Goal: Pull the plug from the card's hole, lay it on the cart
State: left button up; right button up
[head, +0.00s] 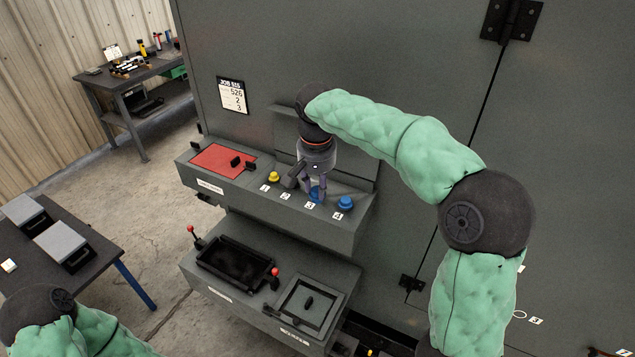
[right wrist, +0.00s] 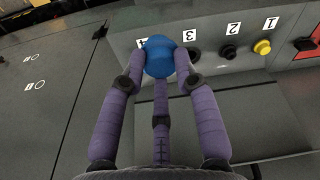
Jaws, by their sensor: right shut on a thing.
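My right gripper (head: 315,192) is at the panel ledge (head: 345,232), its purple fingers closed around a blue plug (head: 317,196) by label 3. The right wrist view shows the blue plug (right wrist: 158,57) between the fingertips (right wrist: 162,52); whether its lower end is in the hole is hidden. A second blue plug (head: 345,202) sits by label 4, and a yellow one (head: 273,176) by label 1. The card (head: 233,95) on the grey cabinet reads JOB 526, with 2 and 3 at the bottom. A dark-topped table, probably the cart (head: 98,262), stands at left. My left gripper is out of view.
Two grey-lidded boxes (head: 60,243) and a small white block (head: 8,265) take up part of the cart. A red plate (head: 222,160) lies left of the plugs. A lower shelf holds a black tray (head: 232,265) with red-knobbed levers. A workbench (head: 130,75) stands behind.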

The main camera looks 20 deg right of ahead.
aim_at(317, 199)
jog(key=shift+s+a+r, duration=0.2)
jog(key=shift+s+r, duration=0.15)
jog(key=shift+s, duration=0.2)
jog(key=shift+r, duration=0.2)
notch_tip(317, 199, up, 6)
jog(key=p, duration=0.6)
jog(key=shift+r, duration=0.25)
